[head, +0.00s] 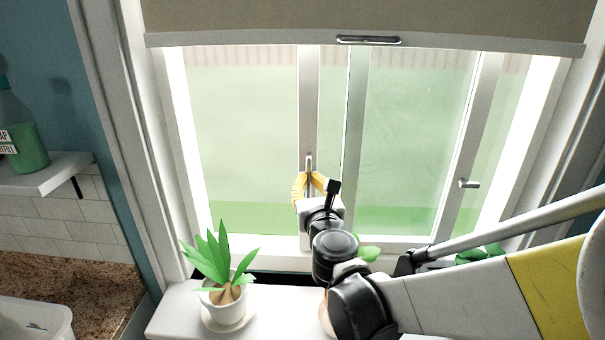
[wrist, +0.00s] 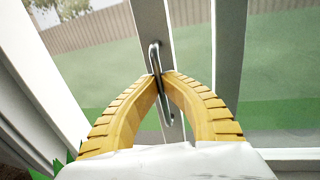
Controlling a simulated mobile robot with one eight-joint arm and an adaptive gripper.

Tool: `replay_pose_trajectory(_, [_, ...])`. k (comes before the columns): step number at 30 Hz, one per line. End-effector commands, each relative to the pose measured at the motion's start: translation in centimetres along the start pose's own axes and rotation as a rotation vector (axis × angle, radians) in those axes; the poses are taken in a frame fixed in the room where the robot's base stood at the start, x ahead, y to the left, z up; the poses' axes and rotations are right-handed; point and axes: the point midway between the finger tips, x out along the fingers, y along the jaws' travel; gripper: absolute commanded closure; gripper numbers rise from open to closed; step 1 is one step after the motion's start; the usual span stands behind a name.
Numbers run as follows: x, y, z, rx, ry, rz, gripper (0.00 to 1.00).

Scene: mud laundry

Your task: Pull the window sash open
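The window has a left sash (head: 309,110) with a slim metal handle (head: 309,160) on its upright stile. Another sash stile (head: 357,120) stands to the right of it, with a strip of glass between. My gripper (head: 311,178) reaches up to the left sash's handle. In the wrist view the yellow fingers (wrist: 163,78) converge on the handle (wrist: 155,57), one on each side, with their tips closed on it. The handle's lower end shows between the fingers. In the head view my wrist hides the stile's lower part.
A second handle (head: 469,184) is on the right stile. A blind (head: 360,20) covers the window top. A potted plant (head: 225,295) stands on the sill (head: 175,312) left of my arm; other green leaves (head: 480,254) show behind my arm. A shelf (head: 45,175) holds a green bottle (head: 22,140).

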Motion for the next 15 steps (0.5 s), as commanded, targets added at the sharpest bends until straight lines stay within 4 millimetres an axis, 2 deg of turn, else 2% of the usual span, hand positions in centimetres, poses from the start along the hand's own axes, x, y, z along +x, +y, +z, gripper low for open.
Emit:
replay_pose_trajectory(4, [0.17,-0.09,0.15,-0.002,0.0,-0.003,1.0])
replay_pose_trajectory(6, [0.17,-0.08,0.15,-0.001,0.0,-0.003,0.76])
replay_pose_trajectory(7, [0.16,-0.07,0.14,-0.001,0.0,-0.003,0.68])
replay_pose_trajectory(15, [0.06,0.02,0.07,0.0,0.0,-0.001,0.68])
